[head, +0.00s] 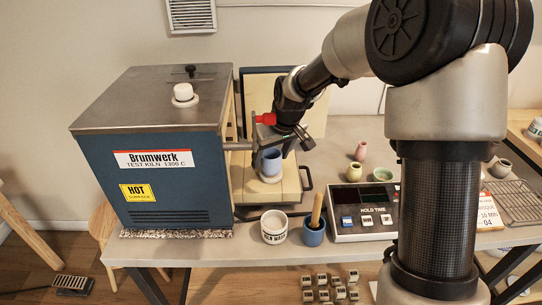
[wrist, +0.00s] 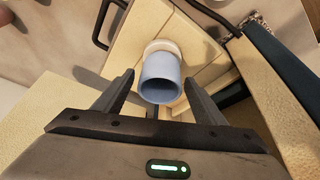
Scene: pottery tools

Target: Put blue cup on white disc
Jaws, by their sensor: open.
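The blue cup (head: 271,163) is upright in the head view, at the open side of the kiln. It also shows in the wrist view (wrist: 161,82), mouth toward the camera. The white disc (wrist: 160,46) shows past the cup's base, partly hidden by it; in the head view the disc (head: 270,179) is directly under the cup. The cup appears to stand on it, though the contact is hidden. My gripper (wrist: 158,80) is open, with one finger on each side of the cup and a visible gap at both sides.
The blue kiln (head: 165,189) stands close left of my gripper. A white jar (head: 273,227), a blue pot with a wooden handle (head: 314,235) and a control box (head: 362,222) line the table's front. Small pink (head: 361,150) and yellow (head: 354,172) vases stand to the right.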

